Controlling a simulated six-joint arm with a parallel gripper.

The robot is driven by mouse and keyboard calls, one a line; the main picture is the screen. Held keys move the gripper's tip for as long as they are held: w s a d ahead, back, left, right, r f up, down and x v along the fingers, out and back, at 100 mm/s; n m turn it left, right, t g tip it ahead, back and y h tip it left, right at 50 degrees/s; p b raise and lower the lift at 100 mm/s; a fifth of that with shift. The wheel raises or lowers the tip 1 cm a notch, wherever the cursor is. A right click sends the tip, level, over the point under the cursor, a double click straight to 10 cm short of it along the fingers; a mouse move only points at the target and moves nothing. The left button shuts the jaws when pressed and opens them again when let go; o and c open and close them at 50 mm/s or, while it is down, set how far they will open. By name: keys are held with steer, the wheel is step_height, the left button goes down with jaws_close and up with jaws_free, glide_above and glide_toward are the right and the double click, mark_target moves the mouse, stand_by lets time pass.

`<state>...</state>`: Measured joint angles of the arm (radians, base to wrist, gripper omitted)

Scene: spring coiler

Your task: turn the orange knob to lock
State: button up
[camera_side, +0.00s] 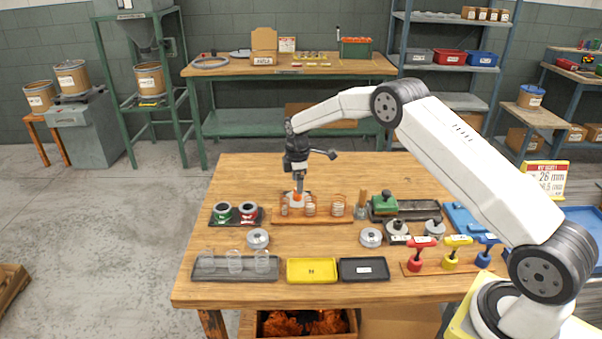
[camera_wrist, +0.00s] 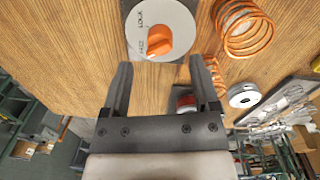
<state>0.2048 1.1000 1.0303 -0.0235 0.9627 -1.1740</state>
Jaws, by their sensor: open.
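I cannot tell exactly which mark the knob points at. In the side view the orange knob (camera_side: 297,195) is small, directly below my gripper. My gripper (camera_side: 298,184) points down over it. In the wrist view my gripper (camera_wrist: 160,62) is open, with one finger to each side below the knob in the picture. The fingers look apart from the knob; the height gap is unclear.
Copper springs (camera_side: 338,205) stand on a wooden rack beside the dial; a large one (camera_wrist: 243,28) is close right of the fingers. A yellow tray (camera_side: 311,270) and colored handles (camera_side: 450,253) are in front. The table's left back is clear.

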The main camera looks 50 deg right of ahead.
steer(key=shift+d+f, duration=0.1)
steer(key=shift+f, duration=2.05)
jaws_close()
